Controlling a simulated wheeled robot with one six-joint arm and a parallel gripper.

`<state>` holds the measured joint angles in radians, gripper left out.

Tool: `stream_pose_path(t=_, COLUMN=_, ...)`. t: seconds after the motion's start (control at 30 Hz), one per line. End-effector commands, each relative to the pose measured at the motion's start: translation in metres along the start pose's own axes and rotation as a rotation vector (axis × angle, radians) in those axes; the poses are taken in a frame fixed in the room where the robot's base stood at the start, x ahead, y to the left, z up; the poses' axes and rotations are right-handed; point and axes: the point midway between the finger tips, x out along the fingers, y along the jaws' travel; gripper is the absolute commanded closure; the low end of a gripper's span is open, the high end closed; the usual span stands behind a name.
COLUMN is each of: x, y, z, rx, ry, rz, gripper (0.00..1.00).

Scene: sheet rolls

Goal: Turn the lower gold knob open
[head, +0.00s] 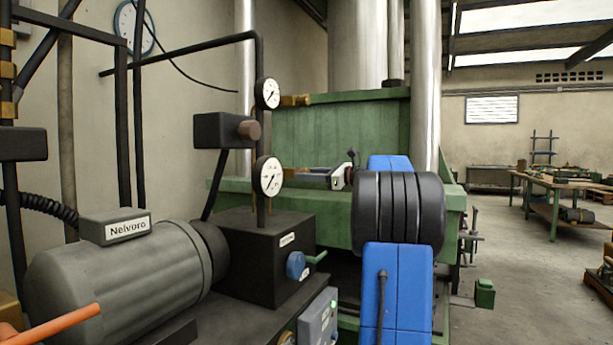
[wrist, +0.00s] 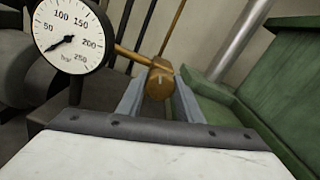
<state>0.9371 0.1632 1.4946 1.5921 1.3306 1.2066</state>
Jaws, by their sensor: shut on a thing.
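The lower gold knob (wrist: 160,82) sits at the end of a brass stem in the wrist view, with a pale mark on its face. My gripper (wrist: 159,92) has its two grey fingers closed on the knob, one on each side. In the head view my gripper (head: 299,174) reaches left to the knob, beside the lower gauge (head: 268,176), and mostly hides the knob. The upper gold knob (head: 295,100) is free, beside the upper gauge (head: 269,93). The pale mark's exact angle is hard to tell.
A black block (head: 260,250) with a blue knob (head: 296,265) stands below the gauges. A grey motor (head: 120,265) is at left. The green press (head: 340,145) rises close behind my gripper. Open floor (head: 535,275) lies at right.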

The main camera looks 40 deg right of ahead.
Motion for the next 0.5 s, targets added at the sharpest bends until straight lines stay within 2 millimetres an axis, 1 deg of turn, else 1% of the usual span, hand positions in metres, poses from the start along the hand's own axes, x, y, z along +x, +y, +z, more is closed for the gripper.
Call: stream_pose_path(t=0.5, x=-0.0003, y=-0.0001, z=-0.0002, rx=-0.49, ry=0.0, rz=0.0, gripper=0.9)
